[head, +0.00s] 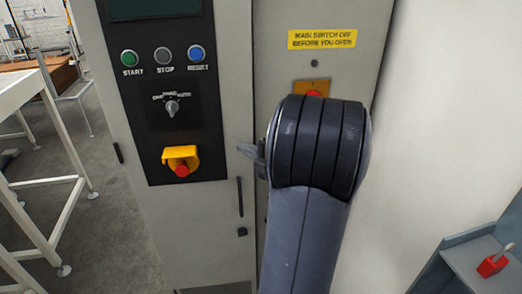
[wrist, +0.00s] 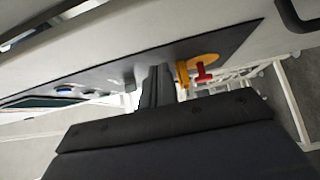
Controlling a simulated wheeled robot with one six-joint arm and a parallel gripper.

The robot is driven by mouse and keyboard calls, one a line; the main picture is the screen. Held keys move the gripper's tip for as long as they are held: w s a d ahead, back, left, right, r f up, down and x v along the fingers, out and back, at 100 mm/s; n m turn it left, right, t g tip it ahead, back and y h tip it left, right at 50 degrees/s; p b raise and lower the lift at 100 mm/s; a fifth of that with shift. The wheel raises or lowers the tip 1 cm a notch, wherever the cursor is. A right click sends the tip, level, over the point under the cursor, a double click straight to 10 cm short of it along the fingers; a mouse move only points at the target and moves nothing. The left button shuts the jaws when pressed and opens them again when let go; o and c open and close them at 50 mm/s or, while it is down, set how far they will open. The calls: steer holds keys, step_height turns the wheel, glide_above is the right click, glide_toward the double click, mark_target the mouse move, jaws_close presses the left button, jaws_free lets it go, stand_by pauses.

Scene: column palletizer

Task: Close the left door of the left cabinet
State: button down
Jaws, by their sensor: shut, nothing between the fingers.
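The left cabinet door (head: 195,235) is the light grey one carrying a black control panel (head: 165,85) in the head view. A dark upright handle (head: 240,196) is near its right edge. I cannot tell whether this door is fully shut or slightly ajar. My gripper (head: 247,151) is shut and empty, pointing left in front of the door's right edge, level with the red and yellow stop button (head: 181,161). My arm hides part of the neighbouring door. In the wrist view my gripper (wrist: 157,85) is in front of the black panel; contact is unclear.
The neighbouring door (head: 345,65) has a yellow warning sign (head: 322,39) and a partly hidden red switch (head: 313,91). A white frame table (head: 30,95) stands at left. A grey-blue box with a red padlock (head: 492,265) is at lower right. Floor shows at left.

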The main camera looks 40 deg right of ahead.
mark_target(246, 133)
steer(key=shift+w+d+p, duration=0.3)
steer(key=shift+w+d, duration=0.3)
steer(key=shift+w, duration=0.2)
steer(key=shift+w+d+p, duration=0.3)
steer(key=shift+w+d, duration=0.25)
steer(key=shift+w, duration=0.2)
steer(key=w+d, duration=0.1)
steer(key=w+d+b, duration=0.1)
steer(key=shift+w+d+f, duration=0.1)
steer(key=shift+w, duration=0.2)
steer(key=shift+d+r, duration=0.1)
steer(key=shift+r, duration=0.3)
